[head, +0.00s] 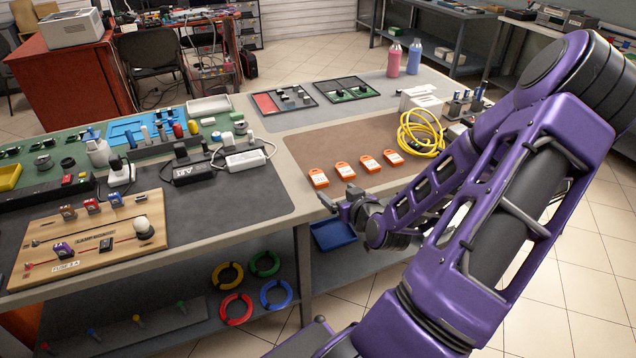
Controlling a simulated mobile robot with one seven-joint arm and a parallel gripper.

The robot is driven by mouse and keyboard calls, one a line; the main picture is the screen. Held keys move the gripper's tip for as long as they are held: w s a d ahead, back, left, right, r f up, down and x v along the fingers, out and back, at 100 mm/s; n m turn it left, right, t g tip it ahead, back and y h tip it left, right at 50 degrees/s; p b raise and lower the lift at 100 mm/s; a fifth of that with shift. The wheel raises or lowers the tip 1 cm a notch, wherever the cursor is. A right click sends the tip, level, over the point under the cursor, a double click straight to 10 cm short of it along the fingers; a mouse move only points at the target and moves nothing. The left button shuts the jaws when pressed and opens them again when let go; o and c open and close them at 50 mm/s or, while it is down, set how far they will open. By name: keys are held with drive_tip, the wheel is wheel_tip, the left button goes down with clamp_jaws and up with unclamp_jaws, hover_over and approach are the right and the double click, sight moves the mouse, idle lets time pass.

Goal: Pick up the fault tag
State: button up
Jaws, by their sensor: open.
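Several orange tags with white labels lie in a slanting row on the brown mat (300,150). The leftmost tag (318,178) is nearest the front edge, followed by a second tag (344,170), a third tag (369,163) and the rightmost tag (393,157). Their print is too small to read, so I cannot tell which is the fault tag. My gripper (338,199) is open at the front edge of the table, just in front of the two left tags. It appears apart from them, and nothing shows between its fingers.
A white power adapter (244,159) and a black one (191,173) lie to the left. A blue bin (332,234) sits below the tabletop. The brown mat left of the tags is clear.

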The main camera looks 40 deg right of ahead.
sight(318, 176)
drive_tip(key=b+x, duration=0.1)
drive_tip(key=x, duration=1.3)
clamp_jaws()
